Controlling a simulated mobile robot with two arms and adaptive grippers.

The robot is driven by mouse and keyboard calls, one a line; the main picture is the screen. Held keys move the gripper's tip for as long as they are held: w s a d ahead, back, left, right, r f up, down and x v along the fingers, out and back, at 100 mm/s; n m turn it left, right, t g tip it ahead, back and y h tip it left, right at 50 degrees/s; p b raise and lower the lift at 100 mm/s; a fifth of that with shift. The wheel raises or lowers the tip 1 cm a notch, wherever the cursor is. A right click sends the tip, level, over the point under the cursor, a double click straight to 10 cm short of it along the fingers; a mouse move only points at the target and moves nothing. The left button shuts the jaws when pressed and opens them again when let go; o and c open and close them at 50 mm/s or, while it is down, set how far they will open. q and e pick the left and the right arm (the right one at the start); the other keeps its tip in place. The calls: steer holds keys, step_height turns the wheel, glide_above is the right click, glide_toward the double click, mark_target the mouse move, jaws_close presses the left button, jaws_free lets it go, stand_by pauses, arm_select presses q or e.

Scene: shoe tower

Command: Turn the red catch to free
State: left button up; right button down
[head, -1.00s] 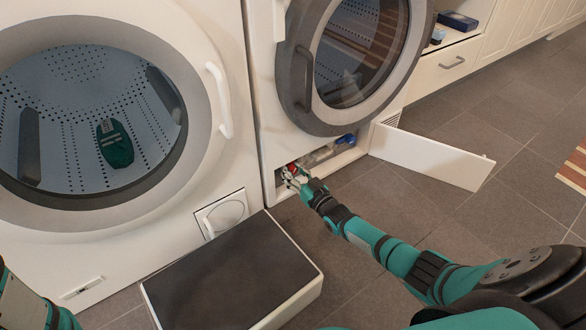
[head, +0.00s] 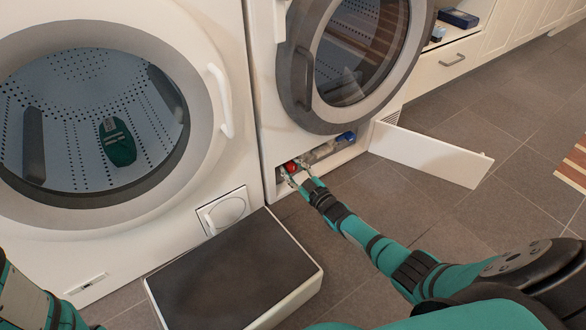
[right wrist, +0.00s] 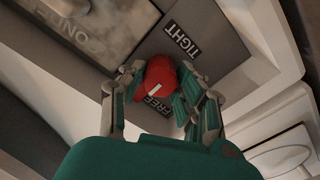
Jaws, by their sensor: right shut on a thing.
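The red catch (head: 291,167) sits in the open low compartment of the right-hand machine. In the right wrist view the red catch (right wrist: 156,78) is a round knob with a short white mark on its face. The word TIGHT (right wrist: 181,39) is printed above and to its right, and FREE (right wrist: 155,106) just below it, partly covered. My right gripper (head: 297,179) reaches in from the front. In the right wrist view its fingers (right wrist: 160,88) are shut on the catch from both sides. Which label the white mark faces is hard to tell. My left gripper is out of view.
The compartment's white flap (head: 430,155) hangs open to the right. A blue thing (head: 345,138) sits in the compartment, right of the catch. A low dark-topped step (head: 235,270) stands in front of the left machine (head: 205,175).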

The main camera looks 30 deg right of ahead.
steer(key=shift+f, duration=0.1)
steer(key=c, duration=0.9)
jaws_free()
steer(key=shift+c, duration=0.2)
steer(key=s+d, duration=0.1)
steer(key=s, duration=1.1)
steer(key=shift+d, duration=0.3)
